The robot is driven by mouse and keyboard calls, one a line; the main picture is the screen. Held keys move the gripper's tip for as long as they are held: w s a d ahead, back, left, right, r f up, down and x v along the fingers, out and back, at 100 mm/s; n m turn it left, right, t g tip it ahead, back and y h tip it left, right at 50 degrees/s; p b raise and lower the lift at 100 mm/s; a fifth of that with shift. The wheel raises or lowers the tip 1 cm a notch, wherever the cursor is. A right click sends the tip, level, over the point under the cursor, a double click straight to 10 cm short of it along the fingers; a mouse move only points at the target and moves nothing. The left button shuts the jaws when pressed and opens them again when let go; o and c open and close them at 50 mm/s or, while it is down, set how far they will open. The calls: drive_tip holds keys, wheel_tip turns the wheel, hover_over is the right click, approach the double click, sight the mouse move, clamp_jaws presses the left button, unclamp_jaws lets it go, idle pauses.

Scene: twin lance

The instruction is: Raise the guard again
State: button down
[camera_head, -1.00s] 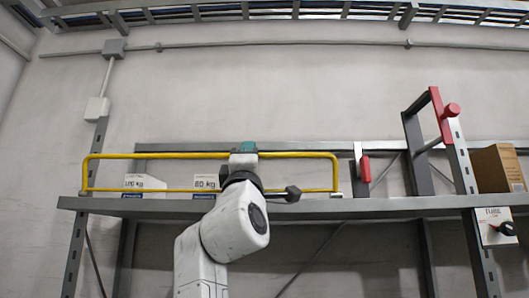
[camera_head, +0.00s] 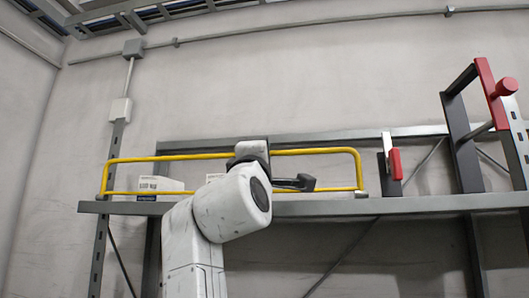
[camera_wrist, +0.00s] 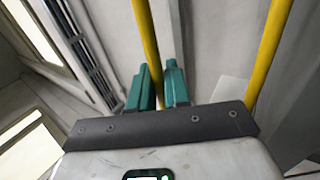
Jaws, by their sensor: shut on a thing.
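The yellow guard (camera_head: 315,151) is a tubular frame standing above the front edge of the grey shelf (camera_head: 420,203). Its top bar runs across the picture, and its middle is hidden by my wrist. My gripper (camera_head: 252,146) is at the middle of the top bar, mostly hidden behind my own wrist. In the wrist view its green fingers (camera_wrist: 158,88) are shut on a yellow bar (camera_wrist: 148,40), which passes between them. Another yellow bar (camera_wrist: 270,50) of the guard shows to the right there.
A white labelled box (camera_head: 160,185) sits on the shelf behind the guard at left. A red-handled latch (camera_head: 395,164) stands right of the guard. Farther right is a dark upright frame with a red lever (camera_head: 491,93).

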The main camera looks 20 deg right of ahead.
drive_tip(key=shift+w+d+f, duration=0.15)
drive_tip(key=shift+d+f, duration=0.05)
drive_tip(key=shift+f, duration=0.1)
drive_tip(key=c, duration=1.3)
unclamp_jaws()
drive_tip(key=shift+r, duration=0.1)
drive_tip(key=b+v, duration=0.4)
drive_tip(key=v, duration=0.7)
